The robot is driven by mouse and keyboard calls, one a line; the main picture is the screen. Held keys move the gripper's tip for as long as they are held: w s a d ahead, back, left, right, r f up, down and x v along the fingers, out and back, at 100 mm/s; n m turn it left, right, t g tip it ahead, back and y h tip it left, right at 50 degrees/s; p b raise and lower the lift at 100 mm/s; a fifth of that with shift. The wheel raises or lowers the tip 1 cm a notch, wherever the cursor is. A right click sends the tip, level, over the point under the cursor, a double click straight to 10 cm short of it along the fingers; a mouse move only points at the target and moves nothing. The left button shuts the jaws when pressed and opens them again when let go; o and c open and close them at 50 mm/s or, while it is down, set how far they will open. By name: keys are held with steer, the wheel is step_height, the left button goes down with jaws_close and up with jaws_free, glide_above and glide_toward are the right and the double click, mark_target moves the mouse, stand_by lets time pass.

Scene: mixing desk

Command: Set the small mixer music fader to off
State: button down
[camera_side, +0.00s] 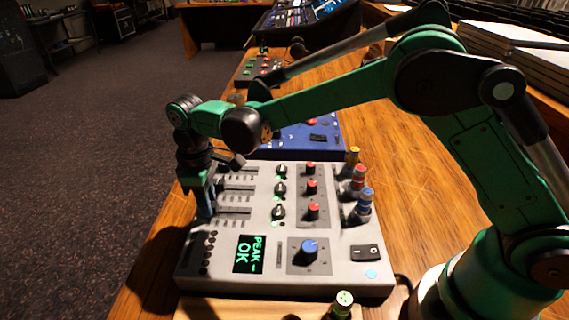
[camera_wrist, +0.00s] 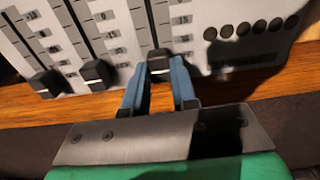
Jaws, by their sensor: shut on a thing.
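The small mixer is the light grey desk (camera_side: 262,180) in the side view, with three fader slots on its left part. My gripper (camera_side: 205,212) points down at the left end of the slot nearest the side camera. In the wrist view my gripper's blue fingers (camera_wrist: 160,84) are shut on the black cap of the rightmost fader (camera_wrist: 159,62). This cap sits at the slot's end by the mixer's edge. The middle fader cap (camera_wrist: 98,74) and left fader cap (camera_wrist: 44,83) stand free, also near that edge. I cannot read which one is labelled music.
A blue unit (camera_side: 310,137) lies behind. The wooden desk edge runs close along the left.

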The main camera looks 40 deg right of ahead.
steer(key=c, duration=0.7)
jaws_free()
steer(key=shift+r, duration=2.8)
